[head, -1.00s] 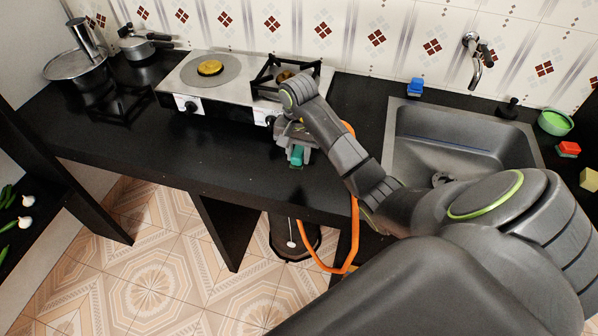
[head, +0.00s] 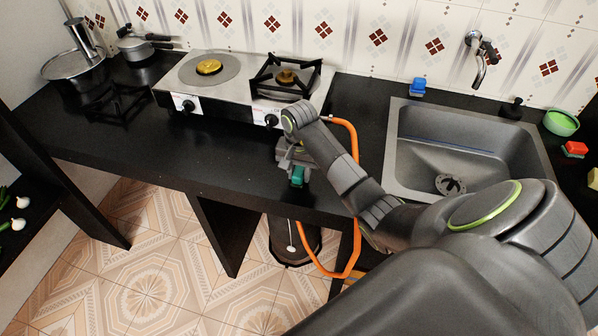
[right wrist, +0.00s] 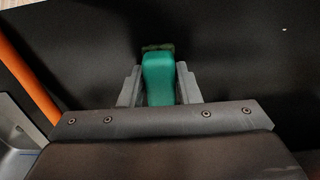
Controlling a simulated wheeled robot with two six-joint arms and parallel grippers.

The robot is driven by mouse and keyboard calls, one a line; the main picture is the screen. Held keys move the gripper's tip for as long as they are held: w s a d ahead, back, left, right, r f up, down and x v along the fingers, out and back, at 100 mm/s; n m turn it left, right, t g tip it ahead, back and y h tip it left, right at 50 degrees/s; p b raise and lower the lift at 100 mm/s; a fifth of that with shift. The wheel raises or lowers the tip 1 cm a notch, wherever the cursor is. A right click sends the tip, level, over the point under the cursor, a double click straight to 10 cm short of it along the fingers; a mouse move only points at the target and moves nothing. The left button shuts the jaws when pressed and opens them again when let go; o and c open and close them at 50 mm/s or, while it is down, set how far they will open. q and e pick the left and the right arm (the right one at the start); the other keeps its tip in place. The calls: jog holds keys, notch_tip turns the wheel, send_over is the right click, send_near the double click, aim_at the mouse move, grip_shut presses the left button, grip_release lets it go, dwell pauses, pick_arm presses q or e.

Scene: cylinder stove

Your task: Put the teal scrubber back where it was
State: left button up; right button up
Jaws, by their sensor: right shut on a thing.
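The teal scrubber (head: 297,176) is held in my right gripper (head: 296,170), near the front edge of the black counter below the stove. In the right wrist view the scrubber (right wrist: 158,78) sits between the two grey fingers of my right gripper (right wrist: 159,88), with a dark green pad at its far end. The gripper is shut on it. I cannot tell whether the scrubber touches the counter. My left gripper is not in view.
A two-burner stove (head: 222,98) stands behind my right gripper. An orange hose (head: 354,200) loops down over the counter edge. The sink (head: 396,150) is to the right, with a blue scrubber (head: 417,87) at its back left. The counter (head: 150,140) is clear left of the gripper.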

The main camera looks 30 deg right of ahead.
aim_at(299, 170)
jog(key=o, duration=1.1)
jog(key=shift+f, duration=0.1)
jog(key=shift+r, duration=0.55)
notch_tip(299, 170, up, 4)
jog(key=shift+r+p, duration=0.1)
jog(key=shift+p, duration=0.3)
notch_tip(299, 170, up, 5)
jog(key=p, duration=0.5)
jog(key=shift+r, duration=0.2)
jog(key=shift+r+p, duration=0.85)
jog(key=shift+p, duration=0.15)
